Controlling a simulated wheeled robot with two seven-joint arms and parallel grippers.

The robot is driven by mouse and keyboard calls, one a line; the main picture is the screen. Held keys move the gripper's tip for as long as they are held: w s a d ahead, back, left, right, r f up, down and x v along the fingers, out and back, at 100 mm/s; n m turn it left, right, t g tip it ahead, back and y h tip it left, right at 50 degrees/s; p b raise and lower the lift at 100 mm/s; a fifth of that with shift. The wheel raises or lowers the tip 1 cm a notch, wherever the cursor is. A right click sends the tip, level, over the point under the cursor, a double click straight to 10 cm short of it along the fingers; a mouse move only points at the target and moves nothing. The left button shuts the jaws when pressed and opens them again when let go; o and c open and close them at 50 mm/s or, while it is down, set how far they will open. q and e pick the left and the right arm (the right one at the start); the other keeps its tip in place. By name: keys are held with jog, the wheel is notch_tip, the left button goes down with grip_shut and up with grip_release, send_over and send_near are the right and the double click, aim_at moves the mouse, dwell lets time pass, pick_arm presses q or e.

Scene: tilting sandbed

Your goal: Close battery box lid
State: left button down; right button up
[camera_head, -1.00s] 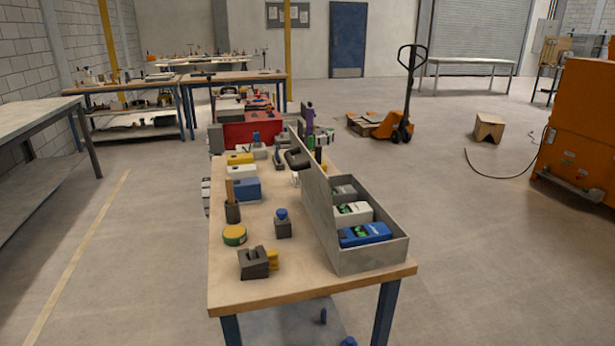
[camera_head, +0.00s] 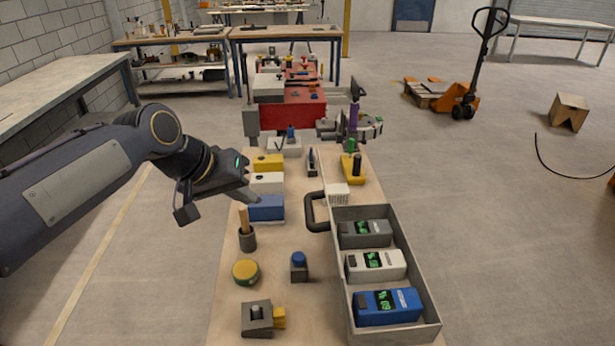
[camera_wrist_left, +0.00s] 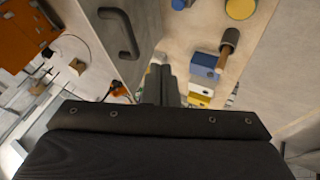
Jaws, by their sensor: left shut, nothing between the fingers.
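The grey battery box (camera_head: 429,318) stands open at the right side of the workbench. It holds a blue battery (camera_head: 388,307), a white one (camera_head: 376,265) and a grey one (camera_head: 365,233). Its lid (camera_wrist_left: 143,22) stands raised along the box's left side, almost edge-on in the head view. A black handle (camera_head: 314,212) sticks out from the lid's left face, and it also shows in the left wrist view (camera_wrist_left: 118,33). My left gripper (camera_head: 252,194) is shut and empty, above the bench's left side, left of the handle and apart from it. My right gripper is not in view.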

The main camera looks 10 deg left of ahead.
pick_arm(q)
jog(key=w+d+f+p, duration=0.1)
jog(key=w+d+f, duration=0.5)
jog(key=d+f, duration=0.1)
jog(key=shift+d+f, duration=0.25)
jog(key=shift+f, duration=0.2)
jog(key=shift+r+p, duration=0.1)
jog(key=shift+p, duration=0.25)
